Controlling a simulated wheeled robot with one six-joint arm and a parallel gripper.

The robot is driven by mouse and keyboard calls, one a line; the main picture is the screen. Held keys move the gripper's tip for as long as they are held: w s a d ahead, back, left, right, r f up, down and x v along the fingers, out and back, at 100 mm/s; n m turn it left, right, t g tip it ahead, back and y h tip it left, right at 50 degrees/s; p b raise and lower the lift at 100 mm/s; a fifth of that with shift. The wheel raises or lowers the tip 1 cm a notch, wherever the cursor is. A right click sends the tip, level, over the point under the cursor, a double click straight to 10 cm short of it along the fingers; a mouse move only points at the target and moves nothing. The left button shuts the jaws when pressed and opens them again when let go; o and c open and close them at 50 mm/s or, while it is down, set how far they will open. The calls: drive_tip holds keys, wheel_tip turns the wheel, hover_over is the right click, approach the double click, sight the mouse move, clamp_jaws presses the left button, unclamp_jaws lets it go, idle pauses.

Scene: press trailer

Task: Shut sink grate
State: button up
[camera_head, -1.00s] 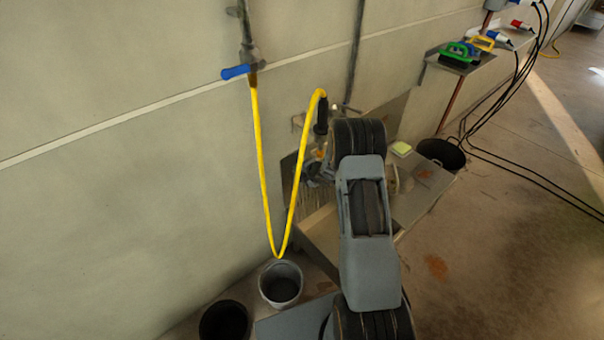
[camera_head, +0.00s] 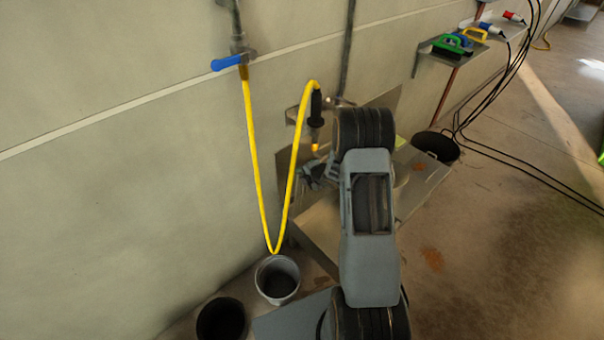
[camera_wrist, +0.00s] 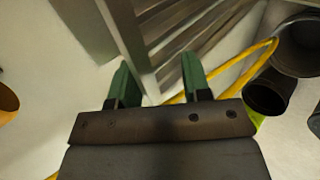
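The sink (camera_head: 320,228) stands against the wall, partly hidden behind my arm in the head view. In the wrist view the grate (camera_wrist: 190,42) shows as several parallel metal slats with a frame bar along one side. My gripper (camera_wrist: 158,82) has its two green fingers spread apart with nothing clamped between them. The end of the grate's frame bar appears between the fingertips in the picture; I cannot tell whether they touch it. In the head view my gripper (camera_head: 316,176) is near the wall above the sink, mostly hidden by my wrist. The grate's tilt is unclear.
A yellow hose (camera_head: 255,165) hangs in a loop from a blue-handled tap (camera_head: 232,62), left of my arm. A grey bucket (camera_head: 278,279) and a black bucket (camera_head: 222,320) stand below. Another black bin (camera_head: 436,148) is beyond the sink. Open floor lies right.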

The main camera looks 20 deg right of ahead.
drive_tip(key=shift+s, duration=0.1)
idle(0.3)
drive_tip(key=shift+s+d+f+b, duration=0.1)
drive_tip(key=shift+s+d+b, duration=0.2)
drive_tip(key=shift+s, duration=0.55)
drive_tip(key=shift+s+d+f+b, duration=0.2)
drive_tip(key=shift+s+d, duration=0.15)
drive_tip(key=shift+s, duration=0.45)
drive_tip(key=shift+s+d+f+b, duration=0.1)
drive_tip(key=shift+s+d+b, duration=0.2)
drive_tip(key=shift+s, duration=0.55)
drive_tip(key=shift+s+d+f+b, duration=0.3)
drive_tip(key=shift+s+f+b, duration=0.05)
drive_tip(key=shift+s, duration=0.5)
drive_tip(key=shift+s+d+f+b, duration=0.25)
drive_tip(key=shift+s+f+b, duration=0.15)
drive_tip(key=shift+s, duration=0.45)
drive_tip(key=shift+s+d+f+b, duration=0.3)
drive_tip(key=shift+s+b, duration=0.05)
drive_tip(key=shift+s, duration=0.5)
drive_tip(key=shift+s+d+f+b, duration=0.25)
drive_tip(key=shift+s+f+b, duration=0.2)
drive_tip(key=shift+s, duration=0.25)
drive_tip(key=shift+s+d+f+b, duration=0.25)
drive_tip(key=shift+s+f+b, duration=0.15)
drive_tip(key=shift+s, duration=0.3)
drive_tip(key=shift+s+d+f+b, duration=0.25)
drive_tip(key=shift+s+f+b, duration=0.2)
drive_tip(key=shift+s, duration=0.25)
